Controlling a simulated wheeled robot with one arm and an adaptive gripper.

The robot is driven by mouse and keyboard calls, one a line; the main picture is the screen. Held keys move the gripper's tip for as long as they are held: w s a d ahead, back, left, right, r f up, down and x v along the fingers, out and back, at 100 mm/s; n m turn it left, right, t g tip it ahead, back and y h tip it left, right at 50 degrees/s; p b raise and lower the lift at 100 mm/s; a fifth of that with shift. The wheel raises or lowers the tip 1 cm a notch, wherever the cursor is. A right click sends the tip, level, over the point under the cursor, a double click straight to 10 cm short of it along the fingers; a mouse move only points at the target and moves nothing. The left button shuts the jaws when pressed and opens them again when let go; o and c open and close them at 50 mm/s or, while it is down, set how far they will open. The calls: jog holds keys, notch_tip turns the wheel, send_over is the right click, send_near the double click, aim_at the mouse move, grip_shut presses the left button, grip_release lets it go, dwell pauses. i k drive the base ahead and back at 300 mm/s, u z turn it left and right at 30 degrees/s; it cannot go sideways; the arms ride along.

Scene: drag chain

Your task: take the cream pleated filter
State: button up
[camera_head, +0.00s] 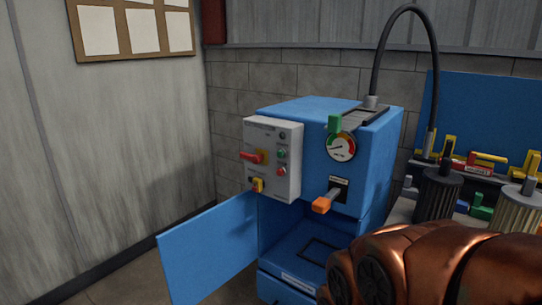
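The cream pleated filter (517,212) stands upright at the right edge of the head view, with a grey knob-like top. Its lower part is hidden behind my copper-coloured arm, and its right side is near the picture's edge. A dark pleated filter (437,194) stands to its left, apart from it. My arm fills the lower right of the view, in front of the filters. My gripper's fingers do not show.
A blue machine (375,165) stands in the middle, its lower door (208,255) swung open to the left. An orange-tipped lever (322,204) sticks out of its front. A black hose (375,60) arches above. Several coloured tools and a blue panel (490,110) are behind the filters.

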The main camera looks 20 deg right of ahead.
aim_at(517, 208)
jog(key=z, duration=1.5)
jog(key=k, duration=0.6)
jog(key=u, duration=1.15)
jog(key=i, duration=1.95)
jog(key=z, duration=1.4)
jog(key=i, duration=0.65)
jog(key=z, duration=0.6)
